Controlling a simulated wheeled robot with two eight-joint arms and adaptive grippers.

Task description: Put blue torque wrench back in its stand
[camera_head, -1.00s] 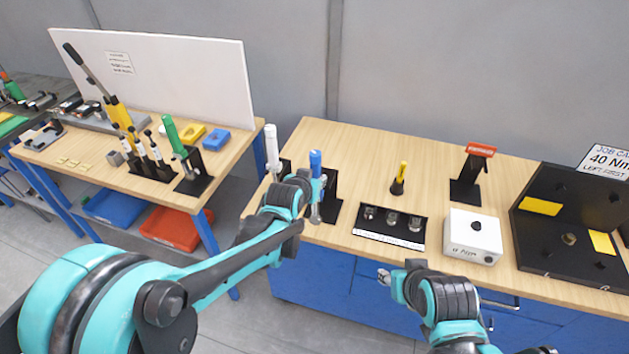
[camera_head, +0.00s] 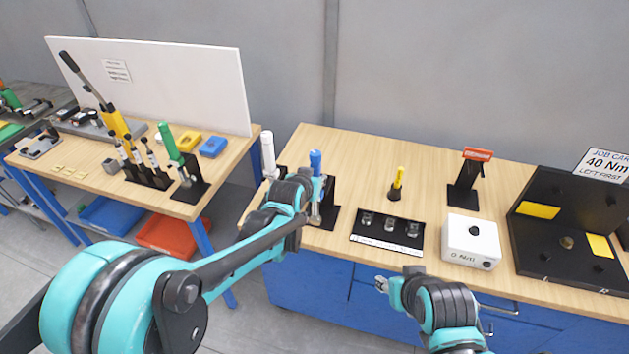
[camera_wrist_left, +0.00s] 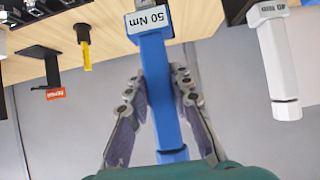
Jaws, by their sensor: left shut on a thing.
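The blue torque wrench (camera_head: 316,162) is upright at the left end of the right-hand bench, beside a black stand (camera_head: 331,193). In the left wrist view, which shows the bench upside down, its blue handle (camera_wrist_left: 156,75) carries a "50 Nm" label. My left gripper (camera_head: 314,187) is shut on the handle; its fingers lie on both sides of it in the wrist view (camera_wrist_left: 156,88). My gripper and arm hide part of the wrench and stand, so I cannot tell whether the wrench is seated. My right gripper (camera_head: 382,285) is low before the bench front; its jaw state is unclear.
A white wrench (camera_head: 268,155) stands just left of the blue one. A socket tray (camera_head: 387,233), yellow screwdriver (camera_head: 397,180), white box (camera_head: 470,240) and black fixture (camera_head: 530,250) lie to the right. A green-handled wrench (camera_head: 168,142) stands on the left bench.

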